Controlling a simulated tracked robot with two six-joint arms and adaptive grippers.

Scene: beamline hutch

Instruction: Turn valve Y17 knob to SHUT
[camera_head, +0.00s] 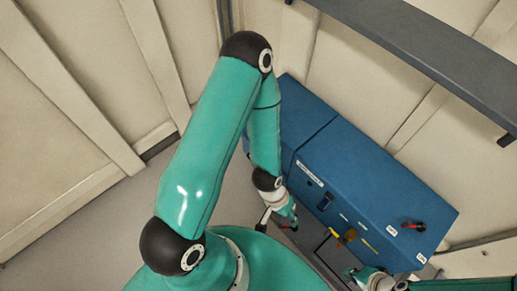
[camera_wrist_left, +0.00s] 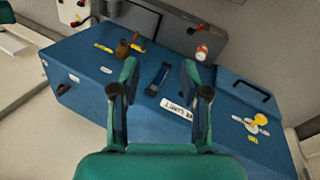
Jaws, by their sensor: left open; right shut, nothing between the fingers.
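Several small fittings show on the blue cabinet (camera_head: 365,170); their labels are too small to read, so I cannot tell which is valve Y17. A red and black knob (camera_head: 413,226) sits near its right end. A brass-coloured fitting (camera_head: 349,235) with a red part is at its front edge; it also shows in the left wrist view (camera_wrist_left: 123,48). A yellow knob (camera_wrist_left: 258,121) is at right in that view. My left gripper (camera_head: 291,222) is open and empty at the cabinet's front; its fingers (camera_wrist_left: 160,68) appear either side of a dark handle (camera_wrist_left: 158,78). My right gripper (camera_head: 354,272) is shut and empty.
A dark beam (camera_head: 410,50) crosses above the cabinet. Cream panelled walls (camera_head: 60,120) stand at left and behind. A black bar handle (camera_wrist_left: 252,92) is on the cabinet at right in the wrist view. Grey floor (camera_head: 110,220) is clear at left.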

